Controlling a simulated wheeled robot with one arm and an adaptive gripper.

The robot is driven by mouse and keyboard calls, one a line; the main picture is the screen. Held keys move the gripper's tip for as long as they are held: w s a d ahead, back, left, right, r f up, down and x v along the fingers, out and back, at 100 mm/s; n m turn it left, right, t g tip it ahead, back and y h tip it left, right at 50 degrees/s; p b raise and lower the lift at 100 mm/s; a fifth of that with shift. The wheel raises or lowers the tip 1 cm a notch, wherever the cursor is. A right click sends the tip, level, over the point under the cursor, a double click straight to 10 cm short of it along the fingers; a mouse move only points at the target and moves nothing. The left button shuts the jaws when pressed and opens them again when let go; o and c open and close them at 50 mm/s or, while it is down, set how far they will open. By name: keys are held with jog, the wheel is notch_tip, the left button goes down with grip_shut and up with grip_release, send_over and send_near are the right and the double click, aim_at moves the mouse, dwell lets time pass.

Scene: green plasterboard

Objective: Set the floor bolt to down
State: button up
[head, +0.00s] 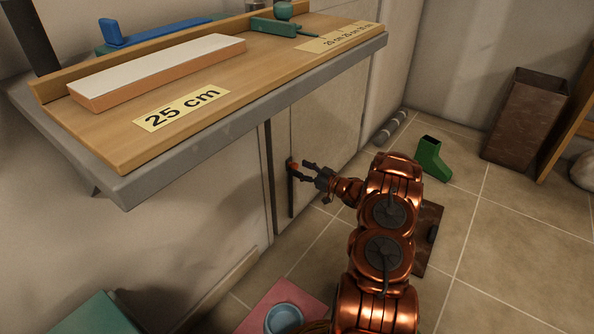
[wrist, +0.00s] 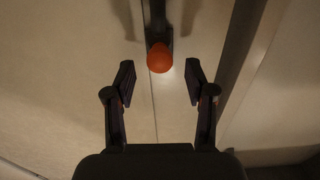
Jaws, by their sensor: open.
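The floor bolt (head: 291,200) is a dark upright strip low on the pale door panel under the shelf. Its orange knob (head: 293,166) shows near the top end of the strip in the head view. In the wrist view the orange knob (wrist: 159,57) is in the middle, with a dark bar (wrist: 156,18) above it in the picture. My gripper (head: 303,171) is open and faces the knob closely. In the wrist view the fingers (wrist: 160,82) stand on either side of the knob's line, with gaps on both sides. I see no contact.
A wooden shelf (head: 135,140) with a grey edge overhangs the panel, carrying a white-topped block (head: 160,70). A green boot-shaped object (head: 432,158) and a brown bin (head: 525,115) stand on the tiles at right. A blue bowl (head: 284,318) sits on a pink mat (head: 255,318) in front.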

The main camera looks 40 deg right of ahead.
jog(key=shift+x, duration=1.25)
jog(key=shift+c, duration=0.3)
grip_shut()
